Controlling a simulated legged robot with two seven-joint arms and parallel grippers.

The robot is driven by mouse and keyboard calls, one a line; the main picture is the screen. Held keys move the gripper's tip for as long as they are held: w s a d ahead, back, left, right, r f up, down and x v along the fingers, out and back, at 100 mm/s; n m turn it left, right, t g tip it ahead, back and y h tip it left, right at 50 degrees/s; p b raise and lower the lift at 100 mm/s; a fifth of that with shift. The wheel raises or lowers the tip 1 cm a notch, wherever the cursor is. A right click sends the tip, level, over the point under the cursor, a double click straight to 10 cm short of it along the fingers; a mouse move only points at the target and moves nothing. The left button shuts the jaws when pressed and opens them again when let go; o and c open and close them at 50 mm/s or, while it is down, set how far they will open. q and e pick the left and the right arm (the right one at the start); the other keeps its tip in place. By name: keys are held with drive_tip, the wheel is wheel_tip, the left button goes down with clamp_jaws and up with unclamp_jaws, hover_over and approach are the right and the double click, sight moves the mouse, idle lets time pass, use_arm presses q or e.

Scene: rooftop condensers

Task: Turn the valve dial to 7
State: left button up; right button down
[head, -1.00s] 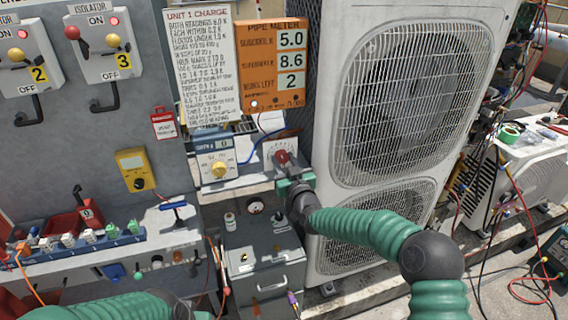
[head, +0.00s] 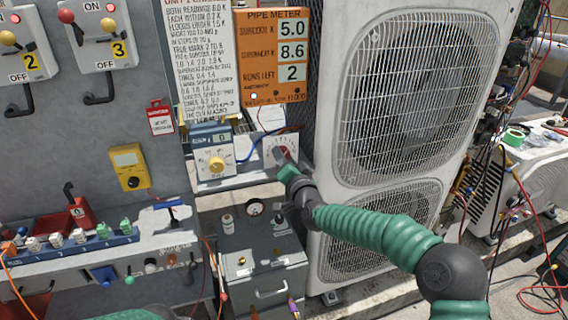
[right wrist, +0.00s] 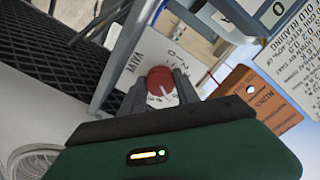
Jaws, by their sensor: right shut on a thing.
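The valve dial is a red knob (right wrist: 160,82) on a white plate with a printed scale and the word VALVE, seen best in the right wrist view. In the head view the dial plate (head: 272,147) sits right of the grey box with a yellow knob (head: 216,164). My right gripper (head: 286,166) is at the dial. In the right wrist view the right gripper's fingers (right wrist: 163,88) are shut on the red knob, one on each side. The number the knob points to cannot be read. My left gripper is out of view; part of my left arm shows at the bottom edge.
An orange pipe meter (head: 275,57) reads 5.0, 8.6 and 2 above the dial. A written sheet (head: 197,60) hangs beside it. The large condenser (head: 405,120) stands close at the right.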

drive_tip(key=shift+d+m+b, duration=0.1)
drive_tip(key=shift+m+b, duration=0.2)
drive_tip(key=shift+m, duration=0.4)
drive_tip(key=c, duration=0.9)
unclamp_jaws()
drive_tip(key=shift+w, duration=0.15)
drive_tip(key=v, duration=1.7)
drive_tip(key=shift+f, duration=0.1)
